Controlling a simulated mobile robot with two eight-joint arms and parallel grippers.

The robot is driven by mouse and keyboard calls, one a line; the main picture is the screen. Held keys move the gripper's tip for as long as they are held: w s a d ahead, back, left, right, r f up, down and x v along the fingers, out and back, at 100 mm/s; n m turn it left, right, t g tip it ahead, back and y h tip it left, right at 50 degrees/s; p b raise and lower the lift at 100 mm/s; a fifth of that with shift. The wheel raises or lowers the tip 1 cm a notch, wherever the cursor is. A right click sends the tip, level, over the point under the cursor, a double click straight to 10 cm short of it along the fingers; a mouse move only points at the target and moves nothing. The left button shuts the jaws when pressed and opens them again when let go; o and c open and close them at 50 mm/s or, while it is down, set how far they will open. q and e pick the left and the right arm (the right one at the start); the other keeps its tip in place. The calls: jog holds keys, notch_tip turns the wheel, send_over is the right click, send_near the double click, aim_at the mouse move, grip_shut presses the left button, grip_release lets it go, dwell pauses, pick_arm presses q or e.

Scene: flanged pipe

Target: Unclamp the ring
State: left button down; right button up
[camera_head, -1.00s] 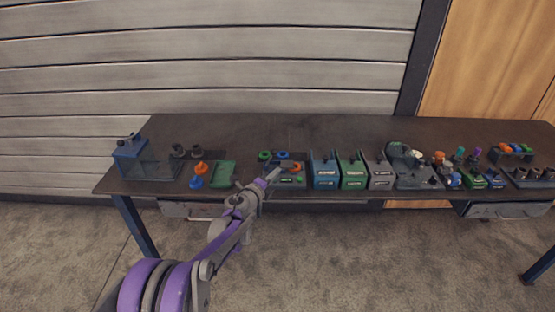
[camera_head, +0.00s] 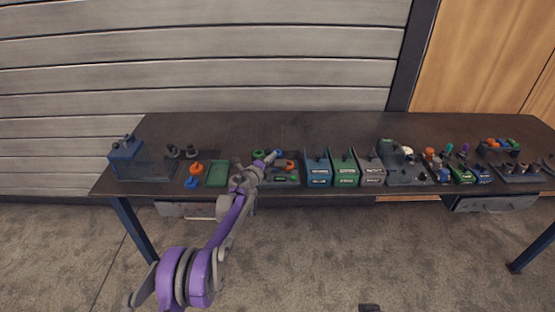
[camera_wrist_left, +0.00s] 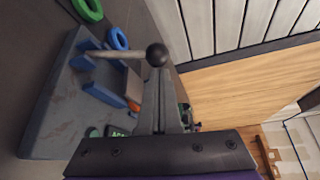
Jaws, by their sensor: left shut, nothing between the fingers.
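My left gripper (camera_head: 270,160) is over the clamp station on the dark table. In the left wrist view its fingers (camera_wrist_left: 160,88) are shut with nothing between them. Just past the fingertips is the black ball knob (camera_wrist_left: 157,54) of a grey lever rod (camera_wrist_left: 118,54); I cannot tell whether they touch. The rod runs to blue clamp parts (camera_wrist_left: 84,62) on a grey base block (camera_wrist_left: 50,112). An orange part (camera_wrist_left: 133,106) shows partly behind the fingers; it also shows in the head view (camera_head: 285,164). A blue ring (camera_wrist_left: 117,39) and a green ring (camera_wrist_left: 88,9) lie beyond the base.
Blue (camera_head: 318,172), green (camera_head: 345,172) and grey (camera_head: 372,171) bins stand right of the station. A green tray (camera_head: 217,173), an orange part (camera_head: 196,168) and a blue box (camera_head: 126,147) are left. The table's back strip (camera_head: 250,125) is clear.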

aim_at(266, 152)
pick_arm(q)
jog(key=shift+a+r+n+t, duration=0.25)
jog(key=shift+a+n+t, duration=0.05)
jog(key=shift+a+n, duration=0.2)
pick_arm(e)
jog(key=shift+s+f, duration=0.1)
jog(key=shift+f, duration=0.1)
dwell(0.5)
pick_arm(q)
jog(key=shift+a+r+n+t+h+b, duration=0.1)
jog(key=shift+a+n+t+h+b, duration=0.2)
jog(key=shift+a+n+b, duration=0.15)
jog(key=shift+a+r+n+t+h+b, duration=0.15)
jog(key=shift+a+n+t+h+b, duration=0.35)
jog(key=shift+n, duration=0.55)
jog(key=a+n+t+b, duration=0.2)
jog(key=a+n, duration=0.2)
jog(key=shift+r+n, duration=0.15)
jog(key=shift+n, duration=0.15)
pick_arm(e)
jog(key=f, duration=0.2)
jog(key=s+f, duration=0.1)
jog(key=f, duration=0.2)
jog(key=shift+s, duration=0.2)
pick_arm(q)
jog(key=shift+a, duration=0.15)
